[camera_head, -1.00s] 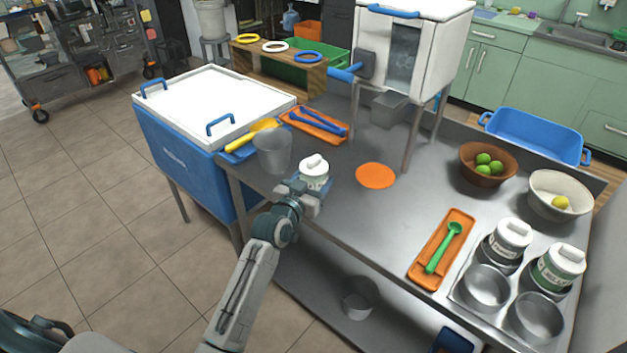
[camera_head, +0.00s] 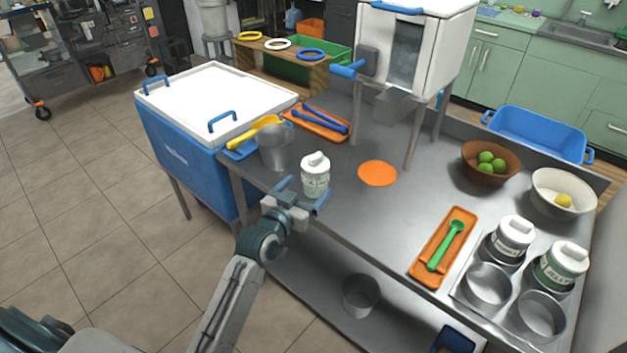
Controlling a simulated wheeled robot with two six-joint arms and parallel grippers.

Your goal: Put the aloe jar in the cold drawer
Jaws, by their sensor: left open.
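A white jar with a white lid and a green-marked label (camera_head: 315,178) stands upright near the front edge of the steel table (camera_head: 375,215). The label is too small to read, so I cannot tell that it is the aloe jar. My left gripper (camera_head: 302,193) is open and empty just in front of the jar, its fingers pointing towards it. Two similar jars stand in a metal rack at the right: one white-lidded (camera_head: 514,236) and one with a green label (camera_head: 560,265). I cannot make out an open drawer. My right gripper is not in view.
A grey cup (camera_head: 275,148) stands left of the jar. A blue chest with a white lid (camera_head: 180,165) adjoins the table's left end. An orange disc (camera_head: 378,173) lies right of the jar, and an orange tray (camera_head: 428,262) holds a green spoon. The table middle is mostly clear.

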